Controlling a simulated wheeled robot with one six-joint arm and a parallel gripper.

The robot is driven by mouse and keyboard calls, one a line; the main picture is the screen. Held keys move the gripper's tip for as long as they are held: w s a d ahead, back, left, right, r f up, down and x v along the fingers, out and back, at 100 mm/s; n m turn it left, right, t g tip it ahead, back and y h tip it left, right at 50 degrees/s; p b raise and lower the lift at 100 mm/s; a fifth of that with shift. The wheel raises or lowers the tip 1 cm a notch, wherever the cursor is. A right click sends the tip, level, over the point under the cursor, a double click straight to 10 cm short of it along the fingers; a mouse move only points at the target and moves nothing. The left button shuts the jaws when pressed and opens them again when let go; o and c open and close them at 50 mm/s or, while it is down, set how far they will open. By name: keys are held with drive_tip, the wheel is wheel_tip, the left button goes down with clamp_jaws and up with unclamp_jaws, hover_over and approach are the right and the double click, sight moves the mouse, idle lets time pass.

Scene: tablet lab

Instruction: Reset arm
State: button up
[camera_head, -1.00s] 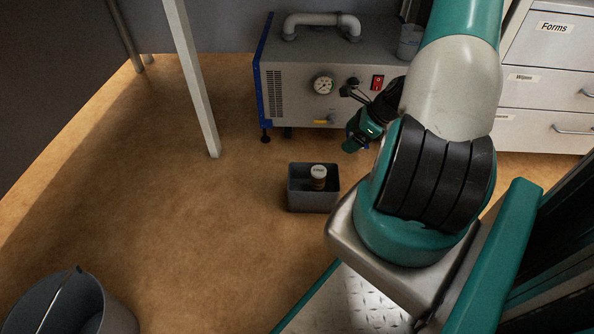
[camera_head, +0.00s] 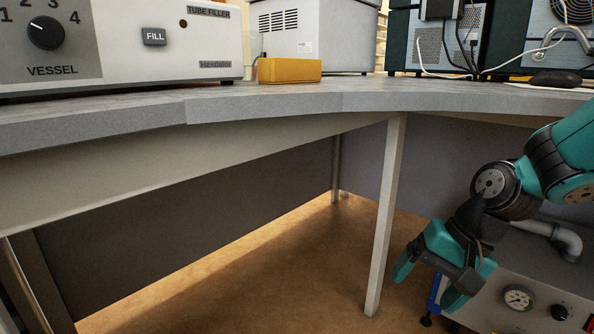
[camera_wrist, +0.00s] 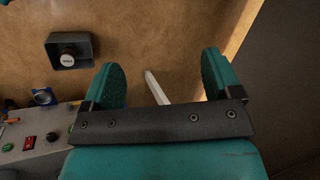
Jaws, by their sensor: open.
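My gripper (camera_head: 436,279) is at the right of the head view, in front of the grey machine and right of the table leg. Its two teal fingers point down and stand apart, with nothing between them. In the wrist view my gripper (camera_wrist: 163,85) shows the same open fingers above the brown floor. My teal and black arm reaches in from the right edge of the head view.
A grey bench (camera_head: 260,107) with a tube filler (camera_head: 120,40) and a yellow block (camera_head: 289,71) spans the head view. Its leg (camera_head: 386,220) stands near my gripper. The grey machine (camera_head: 480,308) is below my arm. The wrist view shows a small grey bin (camera_wrist: 84,44) holding a round-topped item (camera_wrist: 68,60).

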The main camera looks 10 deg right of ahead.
drive_tip(key=s+a+r+n+g+p, duration=0.1)
drive_tip(key=s+a+r+n+p, duration=0.2)
drive_tip(key=s+a+r+n, duration=0.85)
wheel_tip(320, 180, up, 36)
drive_tip(key=s+d+p, duration=0.1)
drive_tip(key=p, duration=3.6)
drive_tip(key=shift+s+d+r+n+h+p, duration=0.15)
drive_tip(key=shift+s+n+h+p, duration=0.15)
drive_tip(key=shift+n+p, duration=0.1)
